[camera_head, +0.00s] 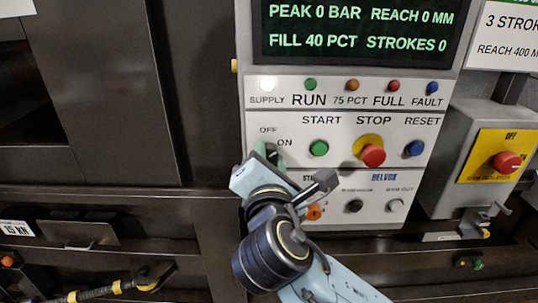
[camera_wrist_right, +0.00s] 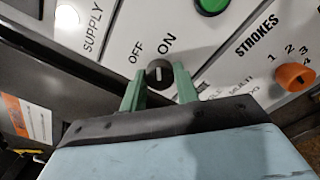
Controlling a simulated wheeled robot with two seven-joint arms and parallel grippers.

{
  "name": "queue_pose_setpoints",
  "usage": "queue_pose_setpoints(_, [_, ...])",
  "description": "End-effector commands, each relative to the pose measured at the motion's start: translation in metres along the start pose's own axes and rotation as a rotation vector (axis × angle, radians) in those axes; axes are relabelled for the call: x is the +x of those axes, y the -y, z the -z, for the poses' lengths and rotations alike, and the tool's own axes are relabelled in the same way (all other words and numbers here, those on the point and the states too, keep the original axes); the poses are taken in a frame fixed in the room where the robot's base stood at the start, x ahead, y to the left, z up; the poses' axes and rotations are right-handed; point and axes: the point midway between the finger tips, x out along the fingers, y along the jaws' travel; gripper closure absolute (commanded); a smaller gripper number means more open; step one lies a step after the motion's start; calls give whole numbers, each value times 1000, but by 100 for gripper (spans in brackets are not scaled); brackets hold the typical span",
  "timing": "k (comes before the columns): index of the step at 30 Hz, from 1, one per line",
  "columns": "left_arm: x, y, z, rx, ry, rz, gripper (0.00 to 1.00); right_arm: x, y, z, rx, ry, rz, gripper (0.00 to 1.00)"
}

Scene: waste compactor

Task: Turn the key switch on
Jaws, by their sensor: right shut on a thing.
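The key switch (camera_wrist_right: 159,73) is a small round black knob with a pale line on its face, below the OFF and ON labels in the right wrist view. My right gripper (camera_wrist_right: 160,83) has its two green fingers on either side of the knob and is shut on it. In the head view my right gripper (camera_head: 268,152) reaches up to the panel just under OFF and ON, hiding most of the switch. I cannot tell surely which label the line points to. My left gripper is not in view.
A green START button (camera_head: 319,148), red STOP button (camera_head: 373,155) and blue RESET button (camera_head: 414,148) sit to the right. The orange STROKES knob (camera_wrist_right: 295,77) is close to my gripper. A grey box with a red rotary switch (camera_head: 507,162) stands further right.

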Motion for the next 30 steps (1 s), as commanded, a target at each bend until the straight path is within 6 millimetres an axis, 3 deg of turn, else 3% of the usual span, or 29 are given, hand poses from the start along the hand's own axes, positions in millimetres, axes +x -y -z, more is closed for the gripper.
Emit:
queue_pose_setpoints(9, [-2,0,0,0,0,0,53,0,0,0,111,3,-1,92])
queue_pose_setpoints(24, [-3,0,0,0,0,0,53,0,0,0,130,3,-1,92])
queue_pose_setpoints(25, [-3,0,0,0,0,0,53,0,0,0,130,3,-1,68])
queue_pose_setpoints(30, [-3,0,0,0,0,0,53,0,0,0,129,3,0,48])
